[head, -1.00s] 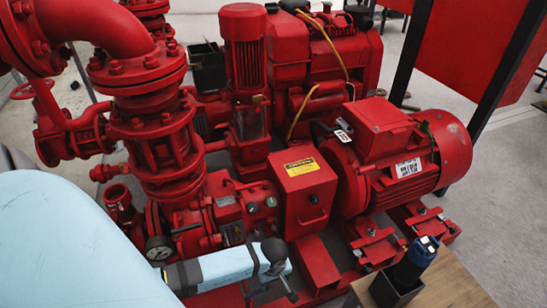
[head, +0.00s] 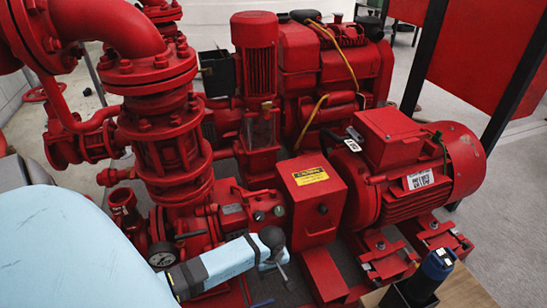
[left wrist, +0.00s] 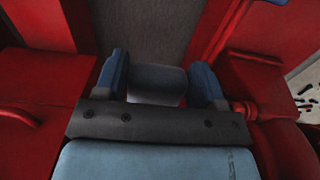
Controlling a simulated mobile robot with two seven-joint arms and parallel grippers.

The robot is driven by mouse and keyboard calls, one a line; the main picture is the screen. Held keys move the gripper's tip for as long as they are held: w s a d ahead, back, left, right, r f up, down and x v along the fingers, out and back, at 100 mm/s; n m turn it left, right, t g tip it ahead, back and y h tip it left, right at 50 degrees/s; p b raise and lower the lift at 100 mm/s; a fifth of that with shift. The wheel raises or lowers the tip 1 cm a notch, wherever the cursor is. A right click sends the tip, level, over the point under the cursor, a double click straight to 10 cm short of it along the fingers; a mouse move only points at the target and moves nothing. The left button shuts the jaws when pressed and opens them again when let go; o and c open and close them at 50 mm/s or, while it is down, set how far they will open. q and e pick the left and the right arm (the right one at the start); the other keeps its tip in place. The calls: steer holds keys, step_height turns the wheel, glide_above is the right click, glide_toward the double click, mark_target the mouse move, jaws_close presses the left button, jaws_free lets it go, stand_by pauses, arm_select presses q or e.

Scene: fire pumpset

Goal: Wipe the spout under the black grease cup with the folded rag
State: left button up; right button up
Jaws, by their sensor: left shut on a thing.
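My left gripper (head: 282,266) is at the lower middle of the head view, low in front of the red pump and left of the red box with the yellow label. In the left wrist view, its two blue fingers (left wrist: 160,86) are shut on a pale grey, soft-looking piece that appears to be the folded rag (left wrist: 157,84). In the head view the rag cannot be made out. Dark round fittings (head: 259,216) show on the pump front; I cannot tell whether one is the black grease cup. The spout cannot be made out. My right gripper is not in view.
The red box (head: 311,205) stands close to the gripper's right, with the red motor (head: 420,175) beyond. A pressure gauge (head: 162,255) is left of the wrist. A dark holder with a blue-topped item (head: 437,264) stands on a wooden surface (head: 468,290) at lower right.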

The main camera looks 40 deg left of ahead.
arm_select(q)
steer(key=shift+w+a, duration=0.1)
steer(key=shift+a, duration=0.1)
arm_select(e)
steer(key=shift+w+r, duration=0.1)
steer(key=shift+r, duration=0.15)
arm_select(q)
steer(key=shift+w+a, duration=0.1)
steer(key=shift+a, duration=0.15)
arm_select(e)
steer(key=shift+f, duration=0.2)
